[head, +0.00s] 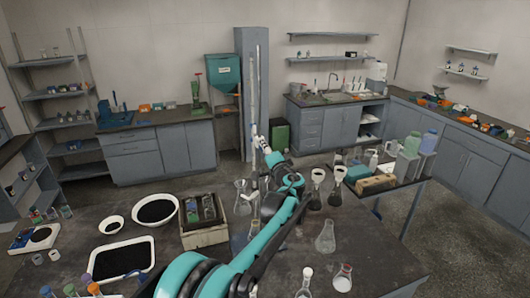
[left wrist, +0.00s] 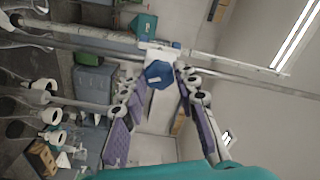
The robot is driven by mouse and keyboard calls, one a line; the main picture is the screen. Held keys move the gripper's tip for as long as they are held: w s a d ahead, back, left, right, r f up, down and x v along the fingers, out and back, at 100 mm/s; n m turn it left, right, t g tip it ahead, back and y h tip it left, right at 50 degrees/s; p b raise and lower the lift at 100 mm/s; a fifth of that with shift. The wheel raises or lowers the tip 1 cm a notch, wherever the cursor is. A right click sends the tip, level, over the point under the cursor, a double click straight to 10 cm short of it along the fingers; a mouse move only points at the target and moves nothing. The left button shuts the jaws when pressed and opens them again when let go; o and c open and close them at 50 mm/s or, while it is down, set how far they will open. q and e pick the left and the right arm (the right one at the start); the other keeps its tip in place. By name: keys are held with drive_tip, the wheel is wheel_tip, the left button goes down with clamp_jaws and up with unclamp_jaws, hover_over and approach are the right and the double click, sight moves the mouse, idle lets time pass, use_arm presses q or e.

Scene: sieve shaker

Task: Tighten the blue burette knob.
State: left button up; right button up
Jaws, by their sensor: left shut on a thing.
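The burette (head: 255,90) is a tall, thin, pale tube standing upright at the far side of the dark table. My left gripper (head: 262,145) reaches its lower part from the front. In the left wrist view the blue knob (left wrist: 158,74) sits on a white fitting of the burette. The fingertips of my left gripper (left wrist: 157,82) flank the knob on both sides, and the gripper is shut on it. In the head view the gripper and arm hide the knob. My right gripper is not in view.
Several glass flasks (head: 325,238) stand right of my arm. A sample box (head: 204,235), a white bowl (head: 155,211) and a white tray (head: 121,260) lie to the left. A side table (head: 400,178) with bottles is at the right.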

use_arm(q)
drive_tip(key=m+b, duration=0.1)
drive_tip(key=m, duration=0.3)
drive_tip(key=shift+f+m, duration=0.1)
drive_tip(key=shift+m, duration=0.2)
idle(0.4)
drive_tip(key=o, duration=1.1)
drive_tip(key=shift+s+d, duration=0.1)
drive_tip(key=v, duration=1.1)
drive_tip(key=shift+s+d, duration=0.1)
drive_tip(key=shift+s, duration=0.25)
